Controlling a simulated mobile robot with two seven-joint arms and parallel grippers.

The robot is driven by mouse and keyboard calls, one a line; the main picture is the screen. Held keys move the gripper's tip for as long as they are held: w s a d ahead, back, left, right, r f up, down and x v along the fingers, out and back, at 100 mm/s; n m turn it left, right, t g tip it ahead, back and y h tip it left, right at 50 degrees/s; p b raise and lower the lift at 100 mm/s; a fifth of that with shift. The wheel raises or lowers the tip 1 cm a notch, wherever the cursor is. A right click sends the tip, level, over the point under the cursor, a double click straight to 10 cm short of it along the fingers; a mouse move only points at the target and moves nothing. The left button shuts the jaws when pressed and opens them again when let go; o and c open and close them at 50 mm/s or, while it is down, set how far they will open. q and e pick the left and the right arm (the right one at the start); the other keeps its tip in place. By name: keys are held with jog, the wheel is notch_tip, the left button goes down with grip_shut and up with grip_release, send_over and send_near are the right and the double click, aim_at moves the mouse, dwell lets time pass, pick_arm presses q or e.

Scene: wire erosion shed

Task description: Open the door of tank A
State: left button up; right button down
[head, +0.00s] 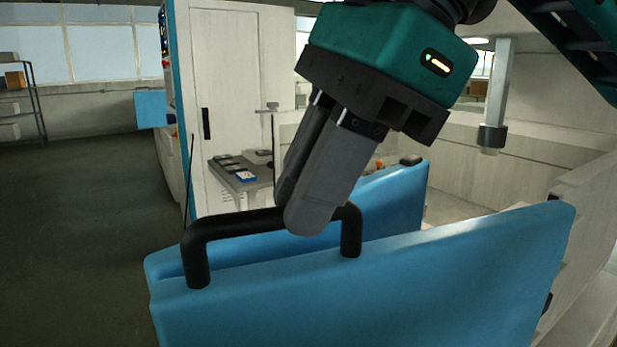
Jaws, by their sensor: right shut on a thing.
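A blue door panel (420,275) fills the lower right of the head view, with a black bar handle (235,222) on its top edge. I take it for the door of tank A, but no label shows. My right gripper (308,215) comes down from the top right, tilted, and its grey fingers are shut on the handle near its right end. The fingers hide that part of the bar. A second blue panel (400,205) stands behind the first, with a gap between them. My left gripper is not in view.
A white cabinet (235,85) with a dark handle stands behind. A small grey table (240,185) with dark items is in front of it. A grey vertical nozzle (493,105) hangs over the pale tank interior at right. The floor (80,220) at left is clear.

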jog(key=c, duration=1.1)
grip_release()
jog(key=shift+r, duration=0.1)
jog(key=p+v, duration=0.2)
jog(key=v, duration=1)
jog(key=shift+d+r, duration=0.2)
jog(key=shift+r, duration=0.15)
jog(key=shift+s, duration=0.1)
